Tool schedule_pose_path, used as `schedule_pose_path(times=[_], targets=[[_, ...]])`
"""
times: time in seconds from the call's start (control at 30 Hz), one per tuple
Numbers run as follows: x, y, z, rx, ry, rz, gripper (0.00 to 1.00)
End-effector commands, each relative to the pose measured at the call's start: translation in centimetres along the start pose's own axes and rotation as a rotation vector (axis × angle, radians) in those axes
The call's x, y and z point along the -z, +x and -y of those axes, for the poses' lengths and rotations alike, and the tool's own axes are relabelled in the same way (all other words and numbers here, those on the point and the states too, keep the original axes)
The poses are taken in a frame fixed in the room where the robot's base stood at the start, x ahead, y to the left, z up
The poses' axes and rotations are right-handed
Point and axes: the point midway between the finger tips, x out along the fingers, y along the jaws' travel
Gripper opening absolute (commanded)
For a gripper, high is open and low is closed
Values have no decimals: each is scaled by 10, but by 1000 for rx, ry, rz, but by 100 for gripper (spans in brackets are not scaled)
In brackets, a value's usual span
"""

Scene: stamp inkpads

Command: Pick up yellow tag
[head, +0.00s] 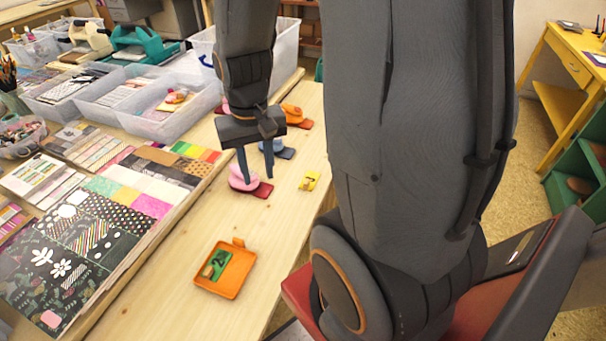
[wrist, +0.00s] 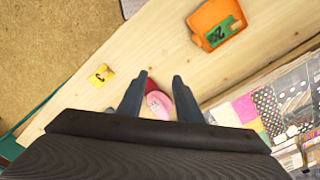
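The yellow tag (head: 310,181) is small, with a dark mark on it, and lies on the wooden table near its right edge. In the wrist view the yellow tag (wrist: 101,75) lies left of my gripper (wrist: 159,82). My gripper (head: 245,182) points down above the table, open, with its two fingers apart and nothing held. In the head view it is left of the tag, over a pink and dark red inkpad (head: 262,190). In the wrist view that pink inkpad (wrist: 157,103) shows between the fingers, below them.
An open orange case (head: 225,270) with a green tag (head: 216,262) in it lies nearer on the table. Blue (head: 284,153) and orange (head: 297,118) inkpads are behind. Patterned papers (head: 75,240) and clear bins (head: 150,100) fill the left. Bare wood lies between the case and the tag.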

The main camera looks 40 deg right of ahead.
Motion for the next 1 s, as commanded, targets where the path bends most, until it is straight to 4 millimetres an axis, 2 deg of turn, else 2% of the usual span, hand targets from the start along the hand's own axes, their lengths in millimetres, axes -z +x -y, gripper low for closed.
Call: schedule_pose_path(times=[0.03, 0.2, 0.3, 0.4, 0.5, 0.6, 1.0], targets=[[12, 4, -20, -4, 97, 12, 32], [49, 30, -82, -11, 414, 23, 32], [60, 47, -115, -15, 564, 28, 32], [67, 60, -139, -17, 672, 30, 32], [70, 68, -153, -18, 735, 32, 32], [71, 75, -159, -19, 762, 32, 32], [71, 105, -157, -19, 761, 33, 32]])
